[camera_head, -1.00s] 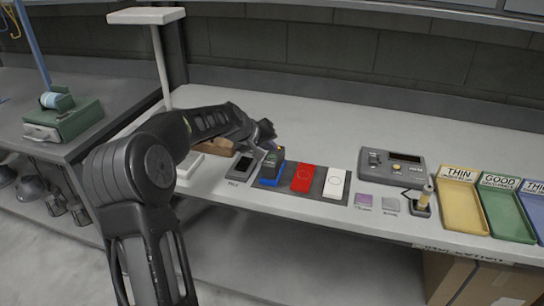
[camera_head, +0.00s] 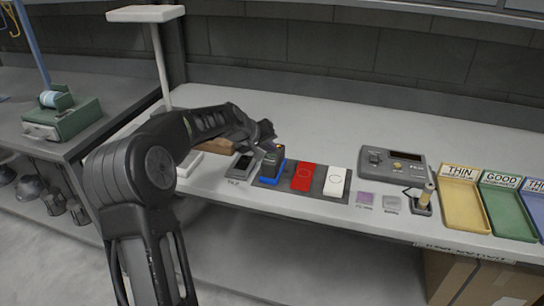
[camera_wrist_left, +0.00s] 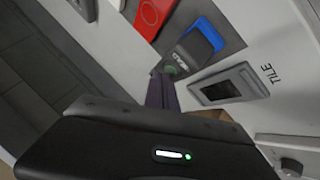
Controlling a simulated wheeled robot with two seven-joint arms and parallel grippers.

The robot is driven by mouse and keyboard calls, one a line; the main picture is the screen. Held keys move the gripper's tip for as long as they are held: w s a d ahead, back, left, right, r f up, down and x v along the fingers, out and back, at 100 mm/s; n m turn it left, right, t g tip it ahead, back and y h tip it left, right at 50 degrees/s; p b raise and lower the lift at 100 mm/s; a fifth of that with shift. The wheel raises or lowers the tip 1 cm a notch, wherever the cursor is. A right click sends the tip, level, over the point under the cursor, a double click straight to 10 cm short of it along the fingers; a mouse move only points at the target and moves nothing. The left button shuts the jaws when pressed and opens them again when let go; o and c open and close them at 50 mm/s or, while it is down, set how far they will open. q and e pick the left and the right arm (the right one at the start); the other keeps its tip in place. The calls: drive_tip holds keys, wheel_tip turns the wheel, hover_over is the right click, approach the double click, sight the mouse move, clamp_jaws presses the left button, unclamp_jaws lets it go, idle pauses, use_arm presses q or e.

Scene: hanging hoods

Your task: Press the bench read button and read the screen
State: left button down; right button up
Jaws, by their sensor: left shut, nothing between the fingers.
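A small dark grey meter (camera_head: 272,162) stands on a blue base near the bench's front edge. My left gripper (camera_head: 264,136) is shut and empty, at the meter's upper end. In the left wrist view the closed fingertips (camera_wrist_left: 160,88) are right by the green button; I cannot tell whether they touch it. A grey bench unit (camera_head: 393,167) with a small screen stands to the right; its reading is too small to make out.
A red tile (camera_head: 302,178) and a white tile (camera_head: 337,182) lie right of the meter. A dark-windowed block (camera_head: 242,165) marked TILE is to its left. Yellow (camera_head: 461,205) and green (camera_head: 507,210) trays stand at the right. The bench behind is clear.

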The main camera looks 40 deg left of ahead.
sight(270, 158)
use_arm(q)
drive_tip(key=shift+f+b, duration=0.4)
drive_tip(key=shift+b, duration=0.05)
idle(0.6)
drive_tip(key=shift+r, duration=0.15)
idle(0.3)
drive_tip(key=shift+r+p, duration=0.5)
drive_tip(key=shift+r, duration=0.2)
wheel_tip(270, 158, up, 5)
drive_tip(key=p, duration=0.3)
idle(1.0)
